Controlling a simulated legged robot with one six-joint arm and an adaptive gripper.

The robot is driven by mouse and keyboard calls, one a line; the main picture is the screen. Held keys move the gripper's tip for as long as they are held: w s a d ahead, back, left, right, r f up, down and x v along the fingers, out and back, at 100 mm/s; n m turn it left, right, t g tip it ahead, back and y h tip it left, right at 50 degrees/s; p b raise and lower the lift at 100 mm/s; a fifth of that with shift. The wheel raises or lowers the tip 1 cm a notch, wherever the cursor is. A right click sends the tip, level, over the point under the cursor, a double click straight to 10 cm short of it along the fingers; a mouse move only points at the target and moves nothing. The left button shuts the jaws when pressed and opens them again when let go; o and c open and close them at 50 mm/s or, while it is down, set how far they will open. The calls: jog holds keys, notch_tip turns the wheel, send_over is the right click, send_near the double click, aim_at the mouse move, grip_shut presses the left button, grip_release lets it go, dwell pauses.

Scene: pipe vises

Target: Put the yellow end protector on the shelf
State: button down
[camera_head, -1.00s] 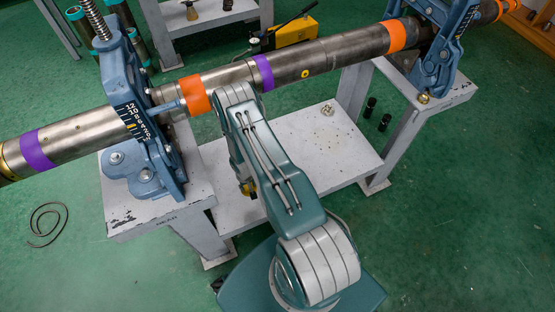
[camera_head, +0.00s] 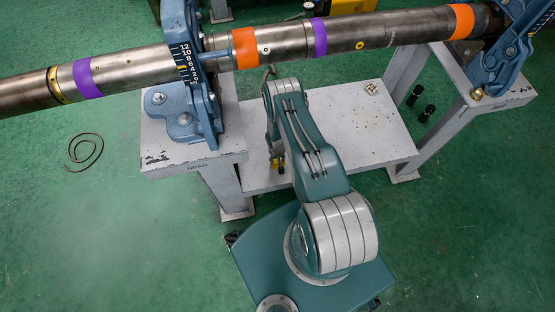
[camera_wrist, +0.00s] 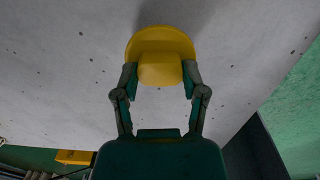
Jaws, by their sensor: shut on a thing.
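The yellow end protector (camera_wrist: 160,40) is between the two fingertips of my gripper (camera_wrist: 160,78) in the wrist view, with its wide rim facing away from me. The gripper is shut on it. The pale grey speckled surface of the shelf (camera_wrist: 70,60) fills the background behind it, with a soft shadow above the protector. I cannot tell if the protector touches the surface. In the head view the shelf (camera_head: 345,135) is the low grey plate between the vise stands. A little yellow of the protector (camera_head: 278,165) shows beside my arm; most of the gripper is hidden there.
A long steel pipe (camera_head: 395,30) with orange and purple bands crosses above the shelf, held by blue vises (camera_head: 185,125) on grey stands. Small black cylinders (camera_head: 420,105) stand on the floor. A small pale item (camera_head: 371,89) lies at the shelf's far side. The shelf's right part is clear.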

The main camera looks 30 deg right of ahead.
aim_at(277, 161)
jog(key=shift+f, duration=0.1)
jog(key=shift+c, duration=0.7)
grip_release()
jog(key=shift+d, duration=0.1)
notch_tip(277, 161, up, 12)
jog(key=shift+a, duration=0.2)
